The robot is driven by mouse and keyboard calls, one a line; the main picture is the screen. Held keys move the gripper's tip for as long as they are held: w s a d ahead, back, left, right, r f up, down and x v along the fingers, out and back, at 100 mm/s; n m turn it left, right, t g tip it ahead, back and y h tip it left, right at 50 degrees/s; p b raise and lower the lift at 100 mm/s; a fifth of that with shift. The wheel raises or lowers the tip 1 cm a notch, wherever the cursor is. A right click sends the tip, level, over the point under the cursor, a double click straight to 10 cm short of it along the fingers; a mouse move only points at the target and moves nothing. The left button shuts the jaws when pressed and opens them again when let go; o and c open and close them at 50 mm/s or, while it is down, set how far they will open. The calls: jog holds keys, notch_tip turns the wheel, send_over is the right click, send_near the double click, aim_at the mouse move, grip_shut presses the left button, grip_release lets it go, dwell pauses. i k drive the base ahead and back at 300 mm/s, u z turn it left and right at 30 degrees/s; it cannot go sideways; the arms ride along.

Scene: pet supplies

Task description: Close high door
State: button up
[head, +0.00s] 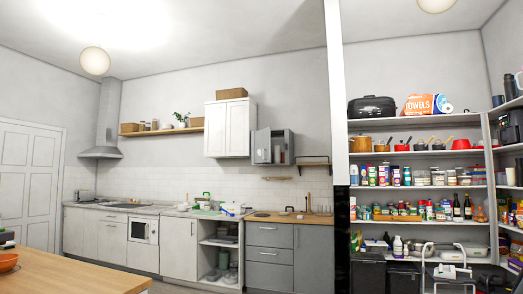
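A small grey wall cabinet (261,147) hangs above the counter, right of a white two-door wall cabinet (230,128). The grey cabinet appears to stand open, with part of its inside showing. The exact angle of its door is too small to tell. The white cabinet's doors look shut. My gripper is not in view.
A wooden table (80,268) with an orange bowl (8,262) fills the lower left. Base cabinets and a wooden counter (300,217) run along the back wall. A white wall edge (337,100) separates the kitchen from stocked pantry shelves (415,187) at right.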

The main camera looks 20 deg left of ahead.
aim_at(263, 137)
jog(key=u, duration=0.3)
jog(key=i, duration=4.65)
jog(key=u, duration=1.4)
jog(key=i, duration=3.1)
jog(key=z, duration=1.4)
